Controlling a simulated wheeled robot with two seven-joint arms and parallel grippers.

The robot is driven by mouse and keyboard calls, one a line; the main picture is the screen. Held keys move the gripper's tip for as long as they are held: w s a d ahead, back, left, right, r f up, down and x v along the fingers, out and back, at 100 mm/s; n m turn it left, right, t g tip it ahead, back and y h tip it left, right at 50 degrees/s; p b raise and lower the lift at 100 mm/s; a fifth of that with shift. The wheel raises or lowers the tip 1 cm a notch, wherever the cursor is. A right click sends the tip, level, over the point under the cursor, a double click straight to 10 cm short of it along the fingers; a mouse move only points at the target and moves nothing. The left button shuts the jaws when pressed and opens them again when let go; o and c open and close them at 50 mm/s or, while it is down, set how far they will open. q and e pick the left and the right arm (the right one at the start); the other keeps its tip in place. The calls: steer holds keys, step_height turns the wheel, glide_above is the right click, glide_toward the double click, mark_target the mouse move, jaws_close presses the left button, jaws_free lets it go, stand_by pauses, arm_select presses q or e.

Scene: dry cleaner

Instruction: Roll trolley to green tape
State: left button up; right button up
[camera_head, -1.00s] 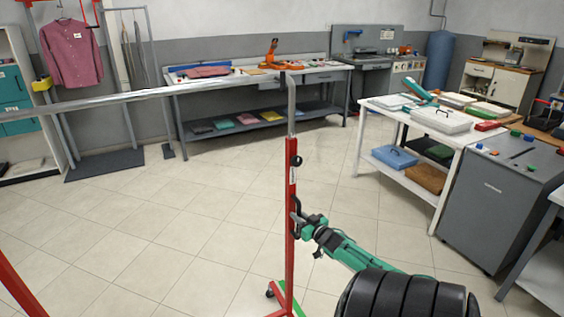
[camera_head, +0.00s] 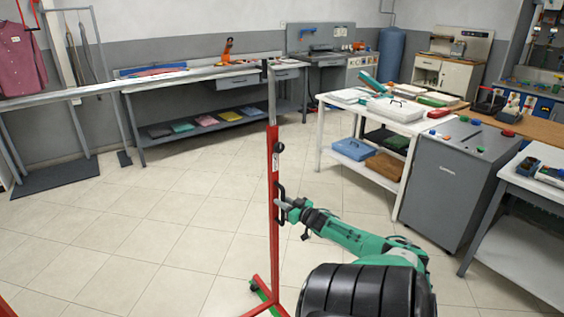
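The trolley is a rack with a red upright post (camera_head: 273,220), a grey metal top rail (camera_head: 190,77) running off to the left, and red feet at the floor. A second red post (camera_head: 6,308) shows at the bottom left corner. A black handle (camera_head: 281,190) sits on the near post. My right gripper (camera_head: 285,206), on a green and black arm, is at this handle and looks shut on it. A short green strip (camera_head: 262,291) shows on the floor by the trolley's foot; I cannot tell if it is tape. My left gripper is not in view.
A white table (camera_head: 330,106) with folded goods and a grey cabinet (camera_head: 455,180) stand to the right. A long workbench (camera_head: 200,84) runs along the back wall. A red shirt (camera_head: 20,62) hangs at far left. The tiled floor (camera_head: 150,235) between is clear.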

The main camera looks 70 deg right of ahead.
steer(key=shift+o, duration=1.2)
steer(key=shift+s+d, duration=0.15)
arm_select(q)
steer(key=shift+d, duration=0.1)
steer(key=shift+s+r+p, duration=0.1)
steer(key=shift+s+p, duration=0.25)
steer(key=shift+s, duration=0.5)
arm_select(e)
steer(key=v, duration=1.4)
